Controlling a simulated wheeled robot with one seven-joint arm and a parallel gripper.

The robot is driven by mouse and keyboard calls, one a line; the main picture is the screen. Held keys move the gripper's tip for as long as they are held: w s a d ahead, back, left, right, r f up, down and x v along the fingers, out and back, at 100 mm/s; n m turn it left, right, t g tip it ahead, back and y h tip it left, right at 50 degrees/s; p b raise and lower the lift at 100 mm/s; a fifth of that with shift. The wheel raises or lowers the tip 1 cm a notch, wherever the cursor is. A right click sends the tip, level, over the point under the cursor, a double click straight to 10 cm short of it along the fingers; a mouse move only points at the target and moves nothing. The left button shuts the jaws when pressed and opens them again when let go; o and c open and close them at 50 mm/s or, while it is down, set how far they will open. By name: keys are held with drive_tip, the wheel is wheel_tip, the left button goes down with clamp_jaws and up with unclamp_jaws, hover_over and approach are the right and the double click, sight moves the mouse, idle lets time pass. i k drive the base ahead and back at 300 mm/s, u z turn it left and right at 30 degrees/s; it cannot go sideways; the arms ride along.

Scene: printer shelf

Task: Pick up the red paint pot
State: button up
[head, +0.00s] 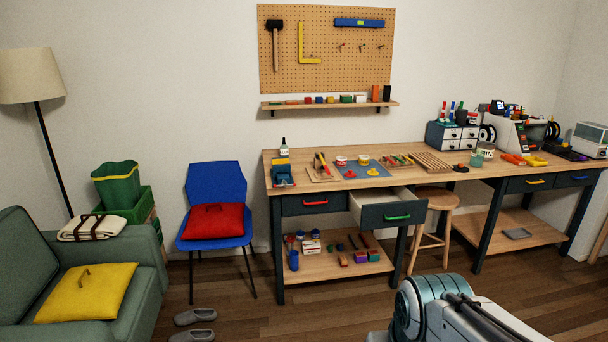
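A small white pot with a red top (341,160), which looks like the red paint pot, stands on the left workbench (410,170). It is at the back left edge of a blue mat (372,173). A similar pot with a yellow top (363,160) stands just to its right. Small round pots (290,238), some reddish and some blue, also show on the bench's lower shelf, too small to tell apart well. Part of my arm shows at the bottom right, but my gripper is out of view.
A drawer (398,211) with a green handle stands open at the bench front. A wooden stool (437,198) is right of it. A blue chair (214,182) with a red cushion stands left of the bench, with grey slippers (195,316) on the floor nearby.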

sight(341, 161)
drive_tip(key=i, duration=3.65)
drive_tip(key=z, duration=0.1)
